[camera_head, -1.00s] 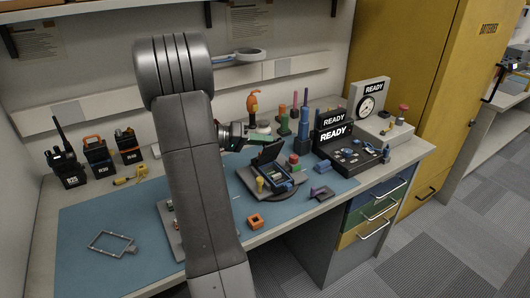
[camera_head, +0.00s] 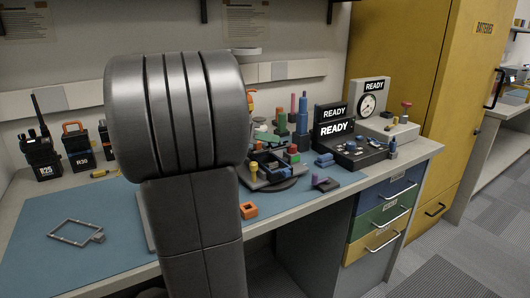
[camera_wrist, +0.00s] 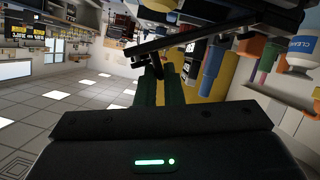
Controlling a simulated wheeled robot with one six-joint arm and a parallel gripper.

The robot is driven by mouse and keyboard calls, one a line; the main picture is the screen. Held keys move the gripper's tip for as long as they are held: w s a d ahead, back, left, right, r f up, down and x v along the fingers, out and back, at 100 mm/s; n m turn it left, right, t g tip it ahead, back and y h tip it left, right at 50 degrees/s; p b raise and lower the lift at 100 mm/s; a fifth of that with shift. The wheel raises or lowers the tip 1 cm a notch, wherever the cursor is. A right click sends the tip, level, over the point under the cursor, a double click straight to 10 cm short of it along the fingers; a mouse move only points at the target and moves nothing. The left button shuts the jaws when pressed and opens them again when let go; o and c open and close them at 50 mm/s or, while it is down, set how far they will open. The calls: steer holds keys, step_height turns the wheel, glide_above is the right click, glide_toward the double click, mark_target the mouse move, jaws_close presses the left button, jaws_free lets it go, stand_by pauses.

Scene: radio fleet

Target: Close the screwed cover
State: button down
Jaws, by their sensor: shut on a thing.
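The radio unit (camera_head: 270,181) lies on a dark round stand on the blue mat, right of my arm in the head view. Its cover cannot be made out clearly there; my arm hides part of that area. In the wrist view, my gripper (camera_wrist: 159,84) has its two greenish fingers close together, shut at the edge of a thin dark plate (camera_wrist: 180,38) that looks like the cover. I cannot tell the plate's exact angle or whether it touches the unit. A yellow-topped driver (camera_head: 254,169) stands at the unit's near left corner.
An orange block (camera_head: 248,211) and a purple-handled tool (camera_head: 325,183) lie in front of the unit. READY displays (camera_head: 334,131) stand to the right. Radios (camera_head: 40,156) and a grey frame (camera_head: 76,232) are at left. The mat around the frame is clear.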

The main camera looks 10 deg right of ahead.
mark_target(271, 149)
steer(key=shift+s+d+f+m+t+b, duration=0.15)
steer(key=shift+s+f+m+b, duration=0.2)
steer(key=shift+b, duration=0.3)
steer(key=shift+a+f+m+t+b, duration=0.15)
steer(key=shift+f+b, duration=0.25)
steer(key=shift+b, duration=0.2)
steer(key=b, duration=0.2)
steer(key=s+f+b, duration=0.1)
steer(key=b, duration=0.1)
steer(key=shift+d+f, duration=0.25)
steer(key=shift+d, duration=0.1)
steer(key=shift+s+d+f+b, duration=0.1)
steer(key=shift+s+f+b, duration=0.2)
steer(key=shift+f+b, duration=0.6)
steer(key=shift+s+r+b, duration=0.1)
steer(key=shift+r+b, duration=0.05)
steer(key=shift+b, duration=0.2)
steer(key=c, duration=1.6)
jaws_free()
steer(key=shift+s+d, duration=0.1)
steer(key=shift+o, duration=0.2)
steer(key=shift+r, duration=0.1)
steer(key=shift+r, duration=0.1)
steer(key=shift+a+r, duration=0.15)
steer(key=shift+a, duration=0.3)
steer(key=p+v, duration=0.3)
steer(key=v, duration=1)
steer(key=shift+p, duration=0.4)
